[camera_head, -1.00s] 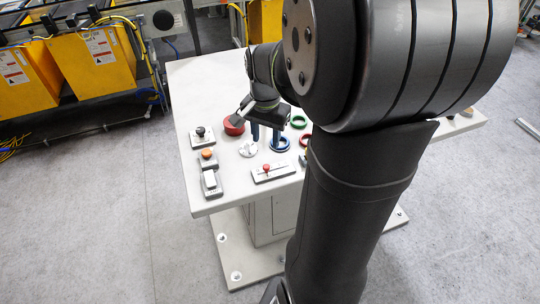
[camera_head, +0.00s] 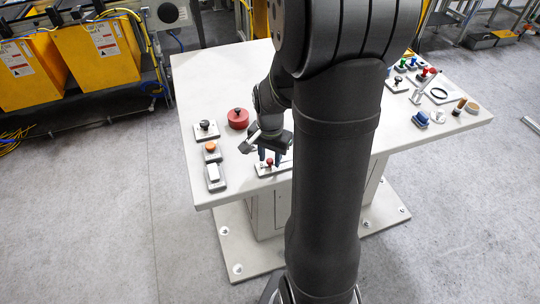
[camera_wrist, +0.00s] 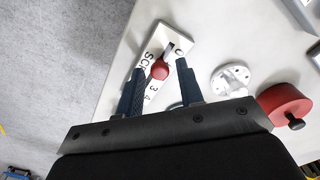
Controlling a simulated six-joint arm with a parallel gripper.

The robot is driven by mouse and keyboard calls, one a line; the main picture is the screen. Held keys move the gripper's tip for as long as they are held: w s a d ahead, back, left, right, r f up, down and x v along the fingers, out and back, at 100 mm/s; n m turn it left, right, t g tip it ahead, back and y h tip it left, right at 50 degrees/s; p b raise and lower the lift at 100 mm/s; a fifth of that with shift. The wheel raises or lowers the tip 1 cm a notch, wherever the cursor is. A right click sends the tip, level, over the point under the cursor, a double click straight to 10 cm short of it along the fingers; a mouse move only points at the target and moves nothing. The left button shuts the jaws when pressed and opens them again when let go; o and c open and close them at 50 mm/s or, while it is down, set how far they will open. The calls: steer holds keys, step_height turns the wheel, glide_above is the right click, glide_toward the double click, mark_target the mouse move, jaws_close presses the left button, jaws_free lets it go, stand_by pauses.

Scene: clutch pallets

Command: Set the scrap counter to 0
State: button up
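The scrap counter is a light plate (camera_wrist: 173,39) with a slot and a red knob (camera_wrist: 160,70); in the head view its plate (camera_head: 262,171) and knob (camera_head: 269,162) lie near the table's front edge. In the wrist view, part of its lettering and the digits 3 and 4 show on the near side of the knob, and a 0 seems to show at the far end. The exact digit at the knob is unclear. My gripper (camera_wrist: 160,68) is open, with one dark blue finger on each side of the knob. In the head view my gripper (camera_head: 270,158) is over the plate.
A red round knob (camera_wrist: 285,103) and a white round part (camera_wrist: 231,78) are to the right of my gripper. Left of the counter are a black-knobbed unit (camera_head: 205,128), an orange button (camera_head: 210,147) and a white rocker (camera_head: 213,173). Several controls stand at the table's right.

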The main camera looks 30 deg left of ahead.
jaws_close()
steer(key=shift+s+a, duration=0.95)
steer(key=shift+o, duration=1.3)
jaws_free()
steer(key=shift+r, duration=0.1)
step_height(320, 180, up, 17)
steer(key=shift+r, duration=0.15)
